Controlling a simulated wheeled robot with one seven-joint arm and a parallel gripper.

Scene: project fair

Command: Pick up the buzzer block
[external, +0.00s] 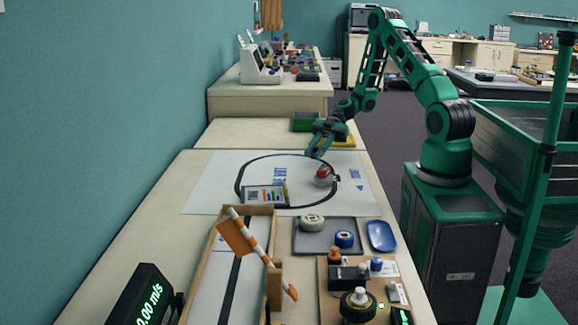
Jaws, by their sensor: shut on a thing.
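My gripper (314,155) reaches down over the far part of the white track sheet (205,194). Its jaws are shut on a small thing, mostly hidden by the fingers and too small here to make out. I cannot tell whether this is the buzzer block. A round red and white object (324,176) is just below and in front of the fingertips, at the right side of the black oval line. I cannot tell whether the gripper touches it.
A printed card (266,195) lies on the sheet. Nearer are a grey tray (318,247) with round parts, a blue dish (381,236), a wooden board (325,300) with blocks, and a striped barrier (262,250). Green and yellow items (304,122) sit behind the gripper. The sheet's left side is clear.

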